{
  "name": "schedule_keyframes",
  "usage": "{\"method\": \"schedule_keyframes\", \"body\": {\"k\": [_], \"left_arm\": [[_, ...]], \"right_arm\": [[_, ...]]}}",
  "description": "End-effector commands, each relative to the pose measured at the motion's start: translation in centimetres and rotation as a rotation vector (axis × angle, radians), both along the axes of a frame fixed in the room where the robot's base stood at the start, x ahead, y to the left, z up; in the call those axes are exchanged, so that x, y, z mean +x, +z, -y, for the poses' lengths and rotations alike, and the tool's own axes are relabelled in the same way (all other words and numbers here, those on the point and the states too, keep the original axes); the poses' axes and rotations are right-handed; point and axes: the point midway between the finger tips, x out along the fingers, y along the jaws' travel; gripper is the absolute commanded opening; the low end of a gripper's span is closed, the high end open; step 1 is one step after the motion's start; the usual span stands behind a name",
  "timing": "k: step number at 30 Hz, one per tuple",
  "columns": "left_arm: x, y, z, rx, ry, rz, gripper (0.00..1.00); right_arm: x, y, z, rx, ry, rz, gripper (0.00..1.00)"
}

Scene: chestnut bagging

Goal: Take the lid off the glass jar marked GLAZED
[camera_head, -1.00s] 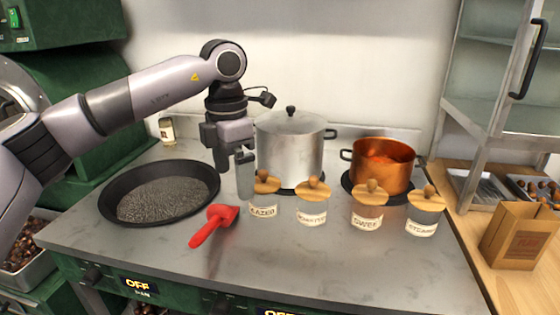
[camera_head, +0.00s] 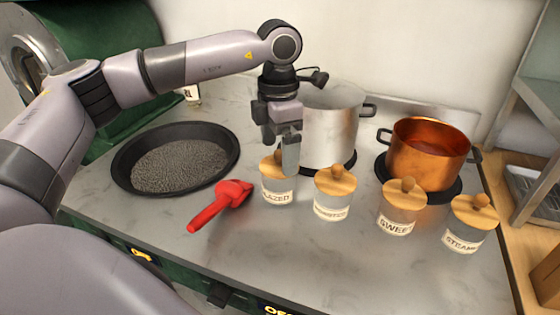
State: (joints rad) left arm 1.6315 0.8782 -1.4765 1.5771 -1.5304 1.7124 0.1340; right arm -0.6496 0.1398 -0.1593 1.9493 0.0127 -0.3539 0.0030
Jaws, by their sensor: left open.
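The glass jar marked GLAZED (camera_head: 277,196) stands upright on the grey counter, leftmost in a row of jars. Only the end of its label, "LAZED", reads clearly. Its round wooden lid (camera_head: 269,165) is on it, with the knob partly hidden by my fingers. My left gripper (camera_head: 281,152) is open and points down right over this lid, its fingertips at about knob height. I cannot tell whether the fingers touch the knob or straddle it. My right gripper is not in view.
Jars with wooden lids stand to the right: one with an unclear label (camera_head: 332,193), SWEET (camera_head: 398,207) and STEAMED (camera_head: 468,224). Behind are a steel pot (camera_head: 333,130) and a copper pot (camera_head: 428,155). A red scoop (camera_head: 218,205) and black pan (camera_head: 122,163) lie left.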

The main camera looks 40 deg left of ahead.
Motion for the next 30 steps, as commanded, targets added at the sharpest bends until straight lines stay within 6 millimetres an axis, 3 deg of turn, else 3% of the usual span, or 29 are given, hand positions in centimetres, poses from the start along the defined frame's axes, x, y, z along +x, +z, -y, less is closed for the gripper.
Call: {"method": "schedule_keyframes", "body": {"k": [4,11,12,16,30], "left_arm": [[0.0,-1.5,0.0,0.0,0.001,0.0,1.0],[0.1,-1.8,0.0,-0.001,0.001,0.002,1.0],[0.1,-1.8,0.0,-0.001,0.001,0.002,0.97],[0.1,-1.8,0.0,-0.001,0.001,0.001,0.56],[0.1,-1.3,0.0,0.0,0.001,0.002,0.55]], "right_arm": [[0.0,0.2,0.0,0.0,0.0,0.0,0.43],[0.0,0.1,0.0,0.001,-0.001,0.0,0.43],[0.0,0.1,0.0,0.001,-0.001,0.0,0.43],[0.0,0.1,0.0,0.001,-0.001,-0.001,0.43],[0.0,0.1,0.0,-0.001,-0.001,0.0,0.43]]}}
